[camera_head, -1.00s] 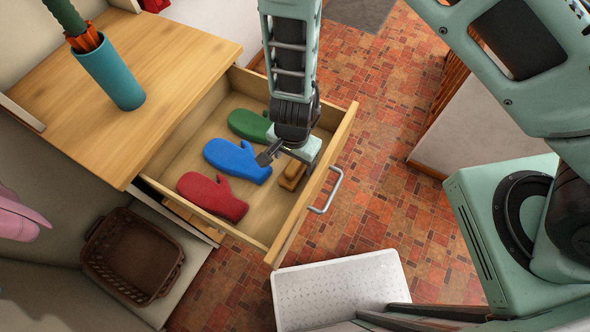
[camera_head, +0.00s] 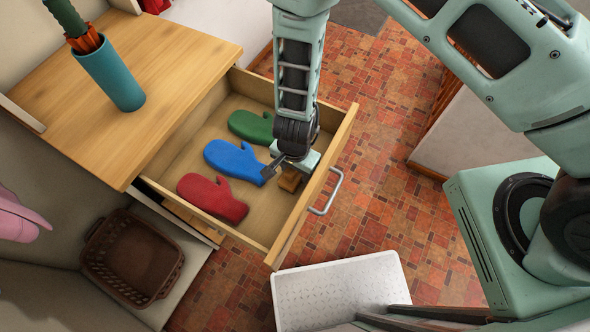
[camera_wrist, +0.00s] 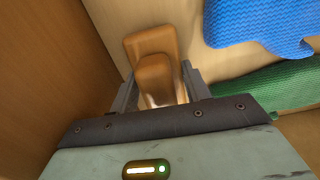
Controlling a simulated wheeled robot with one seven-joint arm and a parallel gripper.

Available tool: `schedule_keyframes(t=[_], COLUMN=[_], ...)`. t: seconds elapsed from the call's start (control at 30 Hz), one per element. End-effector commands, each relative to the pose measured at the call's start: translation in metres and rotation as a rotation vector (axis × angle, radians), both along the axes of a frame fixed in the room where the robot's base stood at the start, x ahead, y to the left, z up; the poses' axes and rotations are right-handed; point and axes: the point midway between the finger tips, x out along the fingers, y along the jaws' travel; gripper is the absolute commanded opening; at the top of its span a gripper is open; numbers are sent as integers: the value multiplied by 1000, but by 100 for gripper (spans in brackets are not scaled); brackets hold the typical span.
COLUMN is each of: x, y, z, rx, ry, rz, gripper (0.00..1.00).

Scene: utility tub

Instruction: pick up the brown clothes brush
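The brown clothes brush (camera_head: 290,179) lies in the open drawer near its front wall, partly hidden by my gripper in the head view. In the wrist view the brush (camera_wrist: 155,65) lies between the two grey fingers of my gripper (camera_wrist: 160,90). The fingers stand on either side of its raised handle, with the wider base beyond them. A small space seems to show beside the handle, so the fingers look open around it. In the head view my gripper (camera_head: 279,170) is down inside the drawer, over the brush.
The drawer (camera_head: 266,224) also holds a red mitten (camera_head: 212,197), a blue mitten (camera_head: 236,160) and a green mitten (camera_head: 252,126). The drawer's front wall is close to my gripper. A brown basket (camera_head: 133,256) and a white step (camera_head: 340,290) stand outside.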

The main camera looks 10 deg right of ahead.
Motion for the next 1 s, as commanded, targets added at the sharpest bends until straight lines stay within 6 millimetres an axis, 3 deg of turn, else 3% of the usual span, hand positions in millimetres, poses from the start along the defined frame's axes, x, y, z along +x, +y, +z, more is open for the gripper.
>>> schedule_keyframes(t=[0.37, 0.8, 1.0], x=[0, 0, 0], y=[1, 1, 1], z=[8, 86, 100], rx=[0, 1, 1], ry=[-3, -3, -1], rz=[2, 4, 1], gripper=[21, 21, 21])
